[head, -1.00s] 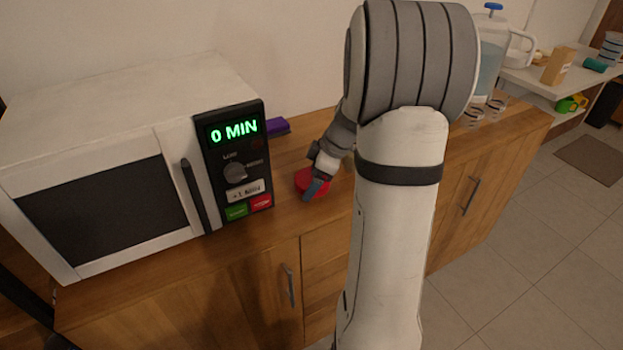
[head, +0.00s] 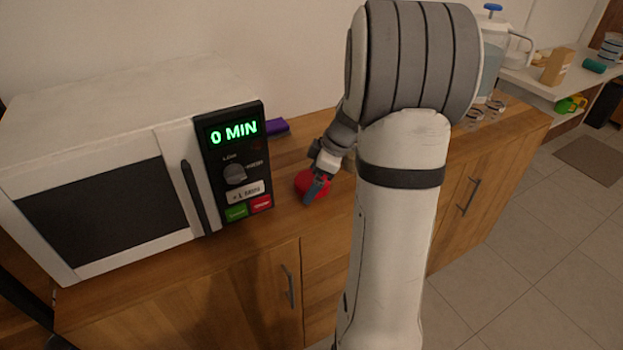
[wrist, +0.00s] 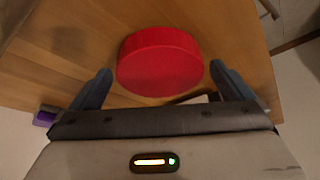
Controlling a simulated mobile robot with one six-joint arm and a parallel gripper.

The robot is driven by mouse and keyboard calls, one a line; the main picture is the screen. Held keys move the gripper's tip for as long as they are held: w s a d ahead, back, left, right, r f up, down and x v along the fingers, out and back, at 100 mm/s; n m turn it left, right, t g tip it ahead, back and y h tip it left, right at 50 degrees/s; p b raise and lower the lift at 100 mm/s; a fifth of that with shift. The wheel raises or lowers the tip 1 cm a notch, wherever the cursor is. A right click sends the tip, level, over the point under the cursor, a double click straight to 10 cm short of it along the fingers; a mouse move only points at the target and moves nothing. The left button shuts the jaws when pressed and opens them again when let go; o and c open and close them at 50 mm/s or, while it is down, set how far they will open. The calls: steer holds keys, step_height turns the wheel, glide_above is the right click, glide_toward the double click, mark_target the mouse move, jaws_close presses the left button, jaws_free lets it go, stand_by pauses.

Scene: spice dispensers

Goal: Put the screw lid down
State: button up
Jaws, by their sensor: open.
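The red screw lid (head: 309,186) lies on the wooden counter just right of the microwave, partly hidden by my gripper in the head view. In the wrist view the lid (wrist: 160,62) is a round red disc with a ribbed rim, in front of and between my fingers. My gripper (wrist: 159,85) is open, with a blue-grey finger on each side of the lid and a gap showing on both sides. In the head view my gripper (head: 317,188) is low over the counter at the lid.
A white microwave (head: 100,180) showing 0 MIN stands close on the left. A purple object (head: 277,127) lies behind the lid. A clear dispenser with a blue top (head: 490,60) and glasses (head: 496,106) stand at the far right of the counter. The counter's front edge is near the lid.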

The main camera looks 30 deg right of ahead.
steer(key=v, duration=1)
steer(key=s+a+f+m+h, duration=0.1)
steer(key=s+a+m+h, duration=0.1)
steer(key=s+a+m, duration=0.3)
steer(key=s+a+f+m+h, duration=0.1)
steer(key=s+a+m+h, duration=0.1)
steer(key=s+a+m, duration=0.4)
steer(key=s+a, duration=0.5)
steer(key=a, duration=0.2)
steer(key=shift+s+f+g+p, duration=0.2)
steer(key=shift+f+g+p, duration=0.1)
steer(key=shift+g+p, duration=0.1)
steer(key=shift+r, duration=0.1)
